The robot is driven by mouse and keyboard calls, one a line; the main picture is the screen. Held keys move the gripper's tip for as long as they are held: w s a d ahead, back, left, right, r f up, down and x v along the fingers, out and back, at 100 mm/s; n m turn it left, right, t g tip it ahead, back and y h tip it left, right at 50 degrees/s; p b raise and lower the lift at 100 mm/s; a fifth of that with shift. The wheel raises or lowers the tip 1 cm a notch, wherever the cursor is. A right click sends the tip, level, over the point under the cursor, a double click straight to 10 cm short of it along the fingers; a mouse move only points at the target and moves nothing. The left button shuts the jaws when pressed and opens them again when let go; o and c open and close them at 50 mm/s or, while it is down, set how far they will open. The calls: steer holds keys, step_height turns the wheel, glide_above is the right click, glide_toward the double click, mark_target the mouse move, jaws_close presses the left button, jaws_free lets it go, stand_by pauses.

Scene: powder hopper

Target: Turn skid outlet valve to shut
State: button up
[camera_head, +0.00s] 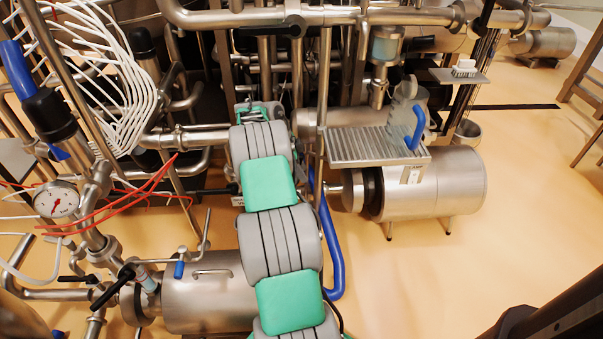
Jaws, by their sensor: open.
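The skid outlet valve cannot be told for certain from this view. A black lever handle (213,191) sticks out level to the left of my arm, and its inner end and a small white label (238,201) are partly hidden by the arm. A second black lever (112,288) slants down to the left on the pipework at the lower left. A shorter black lever (76,278) lies about level left of it. My grey and green arm rises through the middle of the picture. My gripper does not show past the arm's far end.
Motors (210,290) and (430,185) stand low on both sides of my arm. A pressure gauge (57,201), red cables (120,205) and white hoses (120,80) crowd the left. A ribbed step (365,146) and blue hose (332,245) are right of the arm. The right floor is mostly clear.

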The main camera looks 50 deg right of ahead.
steer(key=shift+f, duration=0.1)
jaws_close()
stand_by(0.4)
stand_by(1.0)
